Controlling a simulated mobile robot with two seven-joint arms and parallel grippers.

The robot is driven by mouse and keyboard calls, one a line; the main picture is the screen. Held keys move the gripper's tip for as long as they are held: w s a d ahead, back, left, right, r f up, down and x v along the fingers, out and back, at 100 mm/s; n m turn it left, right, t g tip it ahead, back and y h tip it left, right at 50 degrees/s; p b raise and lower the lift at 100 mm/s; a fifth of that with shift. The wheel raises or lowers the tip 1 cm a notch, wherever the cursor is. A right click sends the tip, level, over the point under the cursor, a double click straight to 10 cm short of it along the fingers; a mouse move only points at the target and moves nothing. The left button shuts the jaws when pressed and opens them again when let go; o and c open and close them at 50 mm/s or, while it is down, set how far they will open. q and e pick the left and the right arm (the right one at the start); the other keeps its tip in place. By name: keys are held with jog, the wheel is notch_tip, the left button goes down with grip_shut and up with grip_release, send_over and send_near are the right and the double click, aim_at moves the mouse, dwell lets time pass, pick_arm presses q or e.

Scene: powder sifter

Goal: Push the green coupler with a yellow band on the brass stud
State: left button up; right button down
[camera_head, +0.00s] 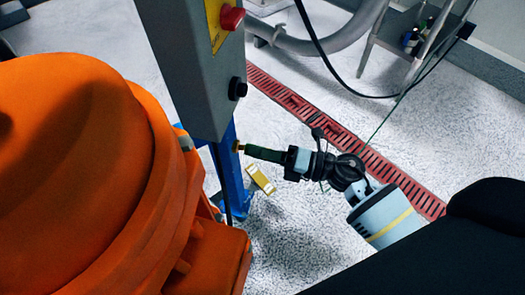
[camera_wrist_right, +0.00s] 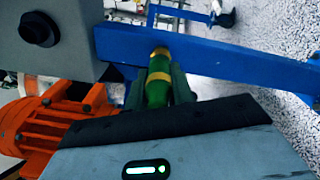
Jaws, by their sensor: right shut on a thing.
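My right gripper (camera_head: 262,154) reaches in from the right toward the blue post. It is shut on the green coupler, which lies between the two dark fingers in the right wrist view (camera_wrist_right: 158,95). My left gripper is not in view.
The blue post (camera_head: 231,178) stands under a grey control box (camera_head: 197,70) with a red button (camera_head: 232,17) and a black knob (camera_head: 238,88). A large orange machine (camera_head: 80,170) fills the left. A yellow bracket (camera_head: 260,178) sits below the coupler.

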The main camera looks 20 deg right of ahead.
jog(key=shift+w+a, duration=0.3)
jog(key=shift+a, duration=0.05)
dwell(0.6)
jog(key=shift+w+a, duration=0.25)
jog(key=shift+a, duration=0.1)
jog(key=c, duration=1.1)
grip_release()
jog(key=shift+s+d, duration=0.1)
jog(key=shift+p+v, duration=0.45)
jog(key=shift+v, duration=3.35)
